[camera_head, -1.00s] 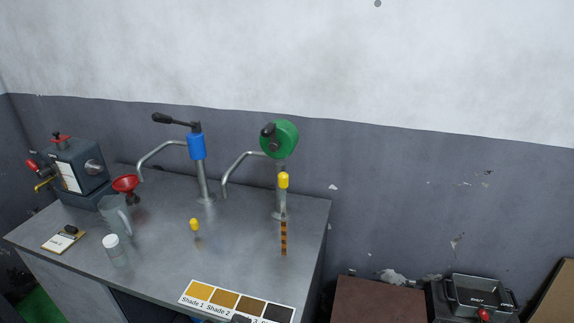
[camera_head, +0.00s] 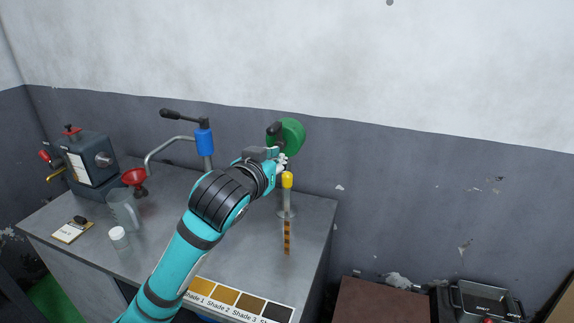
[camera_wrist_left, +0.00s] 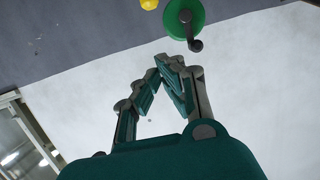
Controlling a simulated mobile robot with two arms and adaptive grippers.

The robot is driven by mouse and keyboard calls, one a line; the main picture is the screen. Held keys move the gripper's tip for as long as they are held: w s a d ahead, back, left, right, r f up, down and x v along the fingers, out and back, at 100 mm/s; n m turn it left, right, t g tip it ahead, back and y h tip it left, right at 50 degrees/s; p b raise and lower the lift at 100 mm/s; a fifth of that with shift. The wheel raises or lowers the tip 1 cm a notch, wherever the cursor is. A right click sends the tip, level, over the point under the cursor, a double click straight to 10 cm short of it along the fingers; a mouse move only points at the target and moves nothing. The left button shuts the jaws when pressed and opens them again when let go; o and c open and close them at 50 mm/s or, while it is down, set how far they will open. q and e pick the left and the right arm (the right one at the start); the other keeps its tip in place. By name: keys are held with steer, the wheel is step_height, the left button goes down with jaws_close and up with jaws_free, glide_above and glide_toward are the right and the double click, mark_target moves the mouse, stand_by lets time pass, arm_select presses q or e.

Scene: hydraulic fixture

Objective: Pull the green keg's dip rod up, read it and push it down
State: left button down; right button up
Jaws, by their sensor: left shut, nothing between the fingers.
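The dip rod has a yellow knob (camera_head: 287,180) and stands upright in front of the green-headed pump (camera_head: 292,137). The rod is raised well above the bench, and its orange and dark banded part (camera_head: 287,238) shows. My left gripper (camera_head: 281,162) is shut and empty, close to the knob and just below the green head; whether it touches either is unclear. In the left wrist view my closed fingers (camera_wrist_left: 163,68) point toward the green head (camera_wrist_left: 182,18), and the yellow knob (camera_wrist_left: 149,3) is at the top edge, apart from them. My right gripper is out of view.
A shade card (camera_head: 240,299) lies at the bench front. My arm hides the bench middle.

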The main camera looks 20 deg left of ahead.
arm_select(q)
steer(key=p, duration=0.2)
glide_above(289, 236)
steer(key=s, duration=0.2)
steer(key=f, duration=0.6)
steer(key=shift+w+p, duration=0.2)
steer(key=shift+p, duration=0.2)
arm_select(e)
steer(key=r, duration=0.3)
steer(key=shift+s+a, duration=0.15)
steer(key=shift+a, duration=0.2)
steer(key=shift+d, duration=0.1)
arm_select(q)
step_height(289, 236, down, 23)
steer(key=b, duration=1.1)
steer(key=shift+b, duration=0.35)
steer(key=shift+s+f, duration=0.1)
steer(key=shift+f, duration=0.3)
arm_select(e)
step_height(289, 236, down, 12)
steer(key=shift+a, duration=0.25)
